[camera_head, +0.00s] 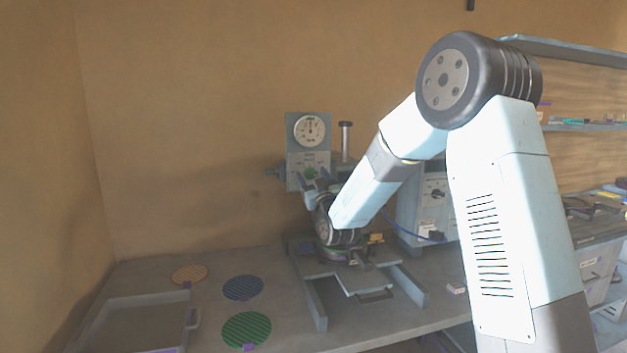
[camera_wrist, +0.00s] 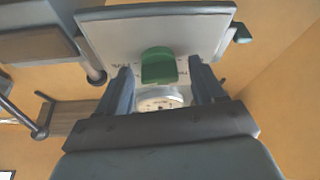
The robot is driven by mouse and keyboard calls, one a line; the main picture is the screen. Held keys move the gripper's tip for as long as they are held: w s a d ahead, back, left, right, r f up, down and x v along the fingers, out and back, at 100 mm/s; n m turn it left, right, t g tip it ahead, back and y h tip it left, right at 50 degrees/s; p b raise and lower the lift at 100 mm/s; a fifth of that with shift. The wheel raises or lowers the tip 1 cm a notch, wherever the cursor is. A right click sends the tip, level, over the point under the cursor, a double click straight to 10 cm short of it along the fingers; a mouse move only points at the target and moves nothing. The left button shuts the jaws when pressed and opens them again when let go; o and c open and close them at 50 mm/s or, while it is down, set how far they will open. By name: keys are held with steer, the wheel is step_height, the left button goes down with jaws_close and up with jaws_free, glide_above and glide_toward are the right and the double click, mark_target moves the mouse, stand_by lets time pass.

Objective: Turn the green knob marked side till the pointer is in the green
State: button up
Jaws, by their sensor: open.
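The green knob (camera_head: 310,173) sits on the grey panel (camera_head: 295,175) of the press, below a round white gauge (camera_head: 310,129). The gauge's pointer seems to stand near upright; its green zone is too small to tell. In the wrist view the green knob (camera_wrist: 158,66) shows ahead on the panel (camera_wrist: 110,35), with the gauge (camera_wrist: 160,98) partly hidden by my gripper. My gripper (camera_wrist: 161,70) is open, its fingers on either side of the knob and apart from it in the picture. Whether the fingertips reach as deep as the knob, I cannot tell.
A metal post (camera_head: 346,140) stands right of the gauge. A grey control box (camera_head: 436,205) is further right. Orange (camera_head: 189,273), blue (camera_head: 243,288) and green (camera_head: 246,329) discs lie on the bench, near a grey tray (camera_head: 192,318).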

steer(key=v, duration=1.4)
steer(key=shift+w, duration=0.1)
steer(key=s+d+r+m+g+h, duration=0.35)
steer(key=s+d+g+h, duration=0.35)
steer(key=s+d, duration=0.4)
steer(key=s+d+m+g, duration=0.1)
steer(key=s+d+g, duration=0.3)
steer(key=s, duration=0.7)
steer(key=s+d+m+g, duration=0.1)
steer(key=s+d+g, duration=0.3)
steer(key=s, duration=0.8)
steer(key=shift+d+f+h, duration=0.3)
steer(key=shift+d, duration=0.2)
steer(key=shift+m, duration=0.25)
steer(key=shift+c, duration=0.5)
